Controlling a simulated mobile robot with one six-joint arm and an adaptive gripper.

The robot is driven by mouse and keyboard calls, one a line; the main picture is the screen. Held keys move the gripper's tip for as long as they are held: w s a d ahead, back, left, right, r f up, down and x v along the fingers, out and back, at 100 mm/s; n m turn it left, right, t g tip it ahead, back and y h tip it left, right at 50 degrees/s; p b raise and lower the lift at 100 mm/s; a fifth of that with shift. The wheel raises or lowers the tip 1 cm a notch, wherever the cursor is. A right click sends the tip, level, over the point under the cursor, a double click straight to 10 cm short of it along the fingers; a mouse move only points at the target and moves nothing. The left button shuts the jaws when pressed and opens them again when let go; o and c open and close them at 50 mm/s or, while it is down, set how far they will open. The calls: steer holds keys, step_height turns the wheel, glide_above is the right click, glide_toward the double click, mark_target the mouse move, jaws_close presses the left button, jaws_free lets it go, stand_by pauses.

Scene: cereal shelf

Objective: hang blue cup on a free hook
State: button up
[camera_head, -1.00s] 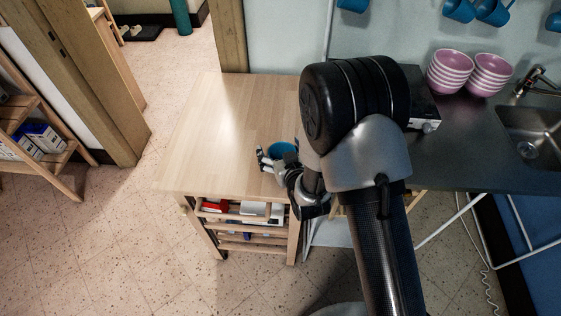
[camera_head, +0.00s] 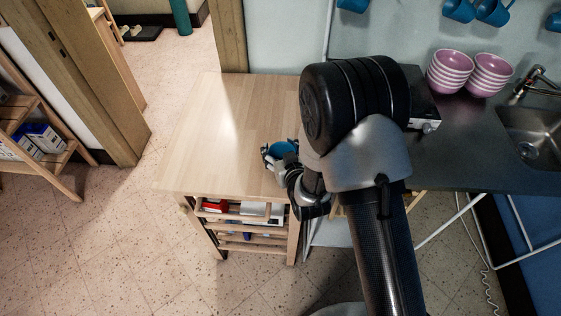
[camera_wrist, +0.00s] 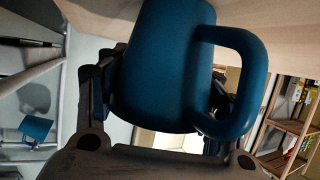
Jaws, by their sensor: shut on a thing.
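A blue cup (camera_head: 283,148) is at the right part of the wooden trolley top (camera_head: 215,140), partly hidden by my gripper and arm. My gripper (camera_head: 275,160) is shut on it, with a finger on either side. In the wrist view the blue cup (camera_wrist: 165,65) fills the space between the fingers of my gripper (camera_wrist: 165,85), and its handle (camera_wrist: 255,85) points right. Other blue cups hang on the wall at the top, including one (camera_head: 459,10), a second (camera_head: 492,12) and a third (camera_head: 352,5). The hooks themselves are hard to make out.
Two stacks of pink striped bowls (camera_head: 450,72) stand on the dark counter (camera_head: 465,150), left of the sink (camera_head: 530,135). A wooden door frame (camera_head: 85,80) and a shelf (camera_head: 35,140) are at left. The trolley top's left part is clear.

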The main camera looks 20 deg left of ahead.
steer(key=shift+r, duration=0.1)
steer(key=shift+r+p, duration=1.4)
steer(key=shift+r, duration=1.1)
steer(key=shift+c, duration=0.2)
steer(key=shift+f, duration=0.1)
